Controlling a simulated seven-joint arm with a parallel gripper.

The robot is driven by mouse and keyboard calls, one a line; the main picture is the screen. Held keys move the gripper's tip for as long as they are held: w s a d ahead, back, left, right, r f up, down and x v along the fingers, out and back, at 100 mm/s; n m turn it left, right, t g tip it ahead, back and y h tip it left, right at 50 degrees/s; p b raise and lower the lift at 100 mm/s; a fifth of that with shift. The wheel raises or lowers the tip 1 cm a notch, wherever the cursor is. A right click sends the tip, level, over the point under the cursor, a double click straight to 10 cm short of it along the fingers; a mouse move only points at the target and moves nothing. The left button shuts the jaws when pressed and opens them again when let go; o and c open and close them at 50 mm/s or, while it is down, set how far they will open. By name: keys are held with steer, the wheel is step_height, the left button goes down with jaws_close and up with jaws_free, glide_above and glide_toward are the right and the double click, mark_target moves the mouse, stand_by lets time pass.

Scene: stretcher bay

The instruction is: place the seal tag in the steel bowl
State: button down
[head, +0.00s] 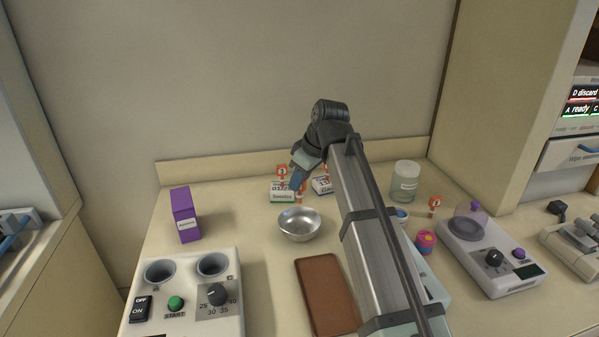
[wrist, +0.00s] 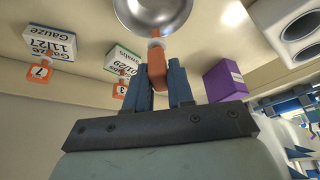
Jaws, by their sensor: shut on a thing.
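My gripper (head: 297,183) is behind and above the steel bowl (head: 299,225) in the head view. In the wrist view its blue fingers (wrist: 165,88) are shut on an orange tag with a pale end, which I take to be the seal tag (wrist: 157,68). In the head view a bit of orange, the seal tag (head: 301,192), shows beside the fingertips. The tag is outside the bowl; its pale end appears close to the bowl's rim (wrist: 155,34) in the wrist view, but I cannot tell whether they touch. The visible inside of the bowl looks empty.
Two labelled boxes (head: 283,192) with orange numbered tags stand behind the bowl. A purple box (head: 184,215) stands left, a brown tray (head: 326,293) in front. A two-cup device (head: 185,297) is front left; a glass jar (head: 404,183), pink-yellow tub (head: 426,241) and white device (head: 491,257) are right.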

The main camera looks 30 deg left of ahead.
steer(key=shift+f, duration=4.05)
steer(key=c, duration=0.9)
jaws_free()
steer(key=shift+r, duration=3.5)
